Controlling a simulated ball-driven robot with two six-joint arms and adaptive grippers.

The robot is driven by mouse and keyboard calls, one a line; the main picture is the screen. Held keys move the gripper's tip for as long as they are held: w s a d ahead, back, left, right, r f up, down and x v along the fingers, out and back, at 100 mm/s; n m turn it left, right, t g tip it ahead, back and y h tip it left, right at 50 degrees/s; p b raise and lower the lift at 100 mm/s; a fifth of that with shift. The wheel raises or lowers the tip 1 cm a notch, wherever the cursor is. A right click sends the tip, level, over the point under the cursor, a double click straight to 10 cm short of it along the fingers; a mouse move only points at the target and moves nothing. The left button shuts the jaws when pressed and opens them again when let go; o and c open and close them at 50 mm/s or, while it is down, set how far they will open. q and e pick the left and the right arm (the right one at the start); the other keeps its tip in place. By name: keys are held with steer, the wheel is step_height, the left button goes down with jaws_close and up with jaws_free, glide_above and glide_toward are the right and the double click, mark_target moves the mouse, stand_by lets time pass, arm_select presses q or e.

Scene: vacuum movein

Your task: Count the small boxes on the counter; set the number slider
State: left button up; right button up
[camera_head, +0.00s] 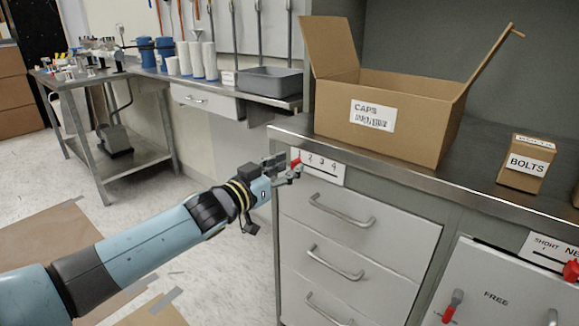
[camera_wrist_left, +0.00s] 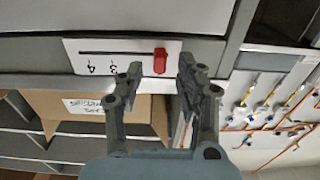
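The number slider is a white plate (camera_head: 325,168) on the counter front, marked 1 to 4, with a red knob (camera_head: 295,163) at its 1 end. The wrist view shows the plate (camera_wrist_left: 85,48) upside down and the red knob (camera_wrist_left: 160,62). My left gripper (camera_head: 284,167) is at the slider; in the wrist view its fingertips (camera_wrist_left: 161,68) are apart, one on each side of the knob, with gaps visible. A small box labelled BOLTS (camera_head: 527,166) stands on the counter (camera_head: 480,198). Part of another brown box (camera_head: 576,198) shows at the right edge. My right gripper is not in view.
A large open carton labelled CAPS (camera_head: 395,110) stands on the counter and blocks the view behind it. Drawers with handles (camera_head: 342,212) lie below the slider. At right is a panel marked FREE (camera_head: 495,298) with a red lever (camera_head: 452,306).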

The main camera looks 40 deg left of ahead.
arm_select(q)
steer(key=shift+w, duration=0.6)
jaws_close()
